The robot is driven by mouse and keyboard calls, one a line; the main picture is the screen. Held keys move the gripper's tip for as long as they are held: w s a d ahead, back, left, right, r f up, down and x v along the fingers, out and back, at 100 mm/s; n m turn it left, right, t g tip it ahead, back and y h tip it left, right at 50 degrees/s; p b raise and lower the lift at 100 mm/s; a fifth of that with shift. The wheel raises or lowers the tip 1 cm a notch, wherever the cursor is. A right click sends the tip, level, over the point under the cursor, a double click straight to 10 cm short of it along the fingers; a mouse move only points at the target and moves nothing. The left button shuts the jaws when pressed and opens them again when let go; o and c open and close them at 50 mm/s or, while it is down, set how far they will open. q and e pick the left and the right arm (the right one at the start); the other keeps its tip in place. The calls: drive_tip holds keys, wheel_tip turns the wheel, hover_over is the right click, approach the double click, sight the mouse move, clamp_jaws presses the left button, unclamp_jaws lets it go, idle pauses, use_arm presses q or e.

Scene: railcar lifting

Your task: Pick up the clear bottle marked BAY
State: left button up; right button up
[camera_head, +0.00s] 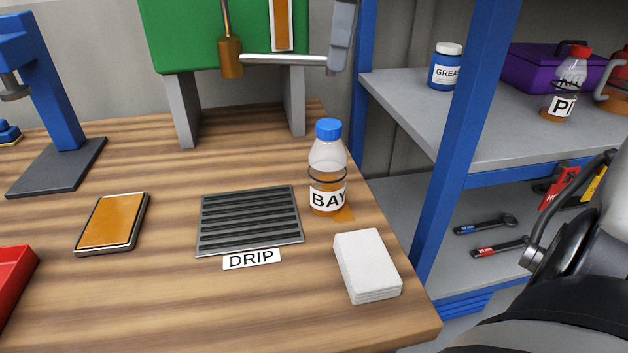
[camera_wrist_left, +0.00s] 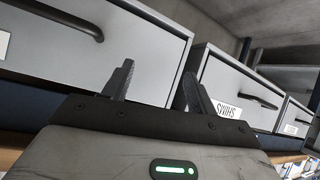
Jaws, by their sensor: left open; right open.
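The clear bottle marked BAY (camera_head: 327,165) stands upright on the wooden bench, just right of the drip grate (camera_head: 250,220). It has a blue cap, a dark ring, a white label and amber liquid low inside. An amber patch shows on the wood by its base. My right gripper (camera_head: 570,215) is at the right edge of the head view, partly cut off, well right of the bottle and apart from it. My left gripper (camera_wrist_left: 158,88) shows in the left wrist view with its two fingers apart and nothing between them, in front of grey drawers.
A white block (camera_head: 367,265) lies close in front of the bottle. A blue shelf post (camera_head: 465,130) rises to its right. Another bottle (camera_head: 567,85) with a red cap stands on the upper shelf (camera_head: 480,135). A green-panelled stand (camera_head: 180,90) is behind the grate.

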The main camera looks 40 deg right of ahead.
sight(327, 144)
drive_tip(key=f, duration=0.5)
drive_tip(key=w+f, duration=0.1)
drive_tip(key=f, duration=0.4)
drive_tip(key=a+f, duration=0.1)
drive_tip(key=f, duration=0.4)
drive_tip(key=shift+w+a+f+b, duration=0.1)
drive_tip(key=shift+w+f+b, duration=0.1)
drive_tip(key=shift+b, duration=0.1)
drive_tip(key=shift+c, duration=0.4)
drive_tip(key=c, duration=1.3)
